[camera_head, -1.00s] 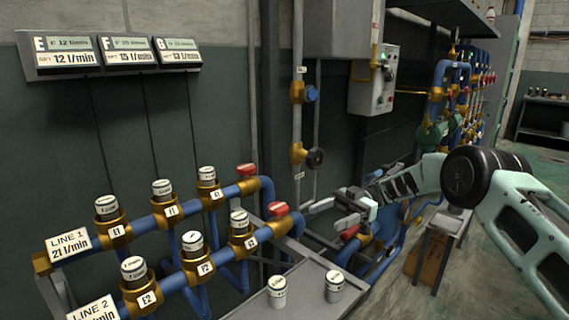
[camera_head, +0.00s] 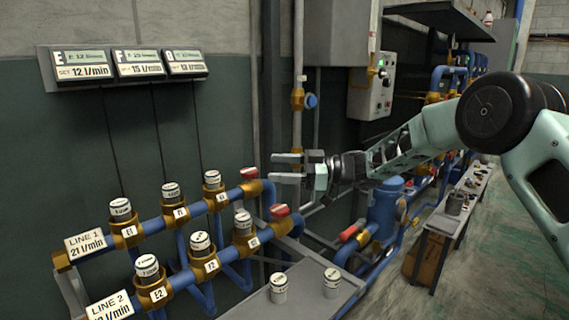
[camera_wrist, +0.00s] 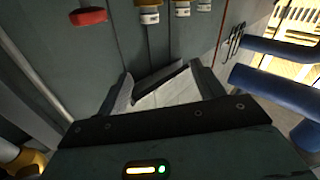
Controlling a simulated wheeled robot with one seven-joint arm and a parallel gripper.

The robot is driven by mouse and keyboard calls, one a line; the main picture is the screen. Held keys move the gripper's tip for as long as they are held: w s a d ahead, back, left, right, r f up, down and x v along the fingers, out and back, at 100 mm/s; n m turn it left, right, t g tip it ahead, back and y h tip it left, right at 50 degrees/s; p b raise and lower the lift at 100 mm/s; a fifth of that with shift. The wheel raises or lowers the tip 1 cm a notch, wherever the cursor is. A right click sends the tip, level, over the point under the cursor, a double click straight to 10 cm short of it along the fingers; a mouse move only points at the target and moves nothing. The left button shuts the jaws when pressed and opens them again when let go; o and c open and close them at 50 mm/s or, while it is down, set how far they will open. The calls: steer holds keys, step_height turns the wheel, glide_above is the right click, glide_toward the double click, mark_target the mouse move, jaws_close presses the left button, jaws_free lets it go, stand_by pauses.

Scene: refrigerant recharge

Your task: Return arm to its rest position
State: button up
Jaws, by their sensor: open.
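My gripper (camera_head: 289,168) is open and empty in the head view. It is in mid-air in front of the dark green wall, above the right end of the blue pipe rig with its red valve handles. My arm reaches in from the right edge. In the wrist view my two fingers (camera_wrist: 165,90) stand apart with nothing between them.
Two blue pipe lines with white-capped valves (camera_head: 200,243) stand at lower left. A grey bench (camera_head: 310,290) with two loose canisters (camera_head: 278,287) is below my gripper. A control box (camera_head: 372,88) hangs on the wall. A blue tank (camera_head: 385,208) stands right of my gripper. Floor at right is clear.

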steer(key=s+a+r+m+t+h+p, duration=0.2)
steer(key=s+r+m+t+h+p, duration=0.15)
steer(key=r+m+t+h, duration=0.4)
steer(key=s+d+f+m+g+h+p, duration=0.1)
steer(key=s+d, duration=0.4)
steer(key=s, duration=0.8)
steer(key=s+d+f+m+g+h+p, duration=0.1)
steer(key=s+d+f+g+h, duration=0.3)
steer(key=s, duration=0.9)
steer(key=s+d+f+m+g+h+p, duration=0.1)
steer(key=s+d+f+m+g+h, duration=0.1)
steer(key=s+d, duration=0.5)
steer(key=s+f+g+h, duration=0.1)
steer(key=s+f+h, duration=0.1)
steer(key=s, duration=0.4)
steer(key=shift+d+f+m+h, duration=0.15)
steer(key=shift+d+m+h, duration=0.25)
steer(key=shift+h, duration=0.25)
steer(key=shift+s, duration=0.1)
